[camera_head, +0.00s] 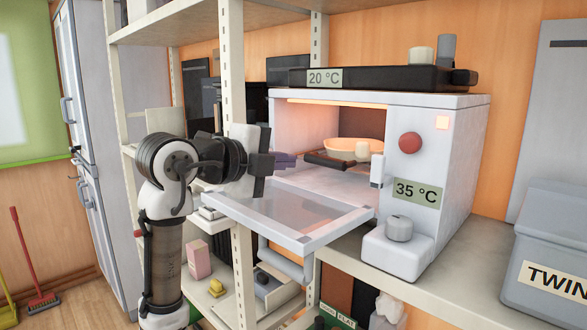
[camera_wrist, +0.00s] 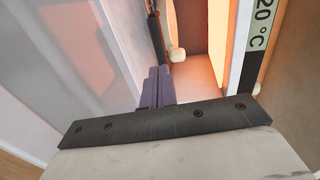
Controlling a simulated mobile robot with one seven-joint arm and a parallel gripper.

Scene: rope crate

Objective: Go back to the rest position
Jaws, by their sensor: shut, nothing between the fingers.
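My gripper (camera_head: 285,161) is shut and empty. It is level with the oven's open front, to the left of the opening and above the lowered door. In the wrist view the purple-grey fingers (camera_wrist: 158,88) are together with nothing between them. The white oven (camera_head: 455,160) stands on a shelf with a "35 °C" label. Its glass door (camera_head: 290,208) is folded down. Inside, an orange-lit bowl (camera_head: 345,149) and a small pale cup (camera_head: 362,150) are on a dark rack or tray (camera_head: 335,161).
A black flat unit (camera_head: 385,78) labelled "20 °C" lies on top of the oven. A shelf post (camera_head: 232,70) stands close behind my arm. A grey box (camera_head: 550,250) labelled "TWIN" is at the right. A red broom (camera_head: 35,270) leans at the far left.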

